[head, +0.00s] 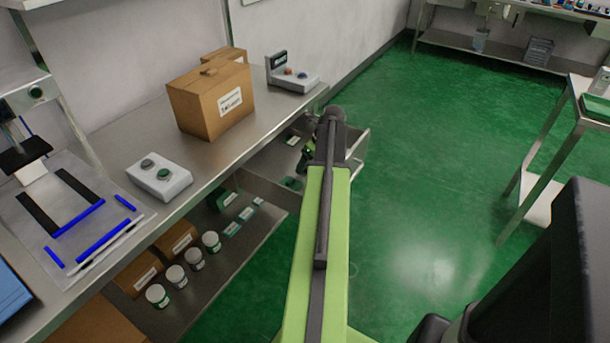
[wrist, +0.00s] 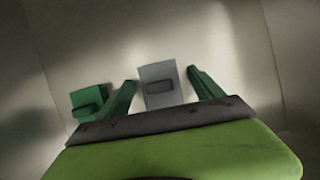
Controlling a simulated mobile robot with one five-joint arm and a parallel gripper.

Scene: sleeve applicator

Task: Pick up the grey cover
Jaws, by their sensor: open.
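The grey cover (wrist: 156,73), a flat plate with a darker raised grip, lies on the pale floor of the open drawer (wrist: 240,40). In the wrist view it shows between the two green fingers of my gripper (wrist: 163,78), which are spread apart with space on both sides of it. Whether the fingers are down at its height I cannot tell. A green cover (wrist: 90,97) of similar shape lies to the left, outside the left finger. In the head view my gripper (head: 305,157) is over the drawer, and the grey cover cannot be made out.
The drawer (head: 250,187) juts out from under the steel bench (head: 245,137). On the bench are a cardboard box (head: 200,112), a button box (head: 160,179) and the applicator (head: 70,205). White jars (head: 157,296) stand on the lower shelf. Green floor (head: 440,160) to the right is clear.

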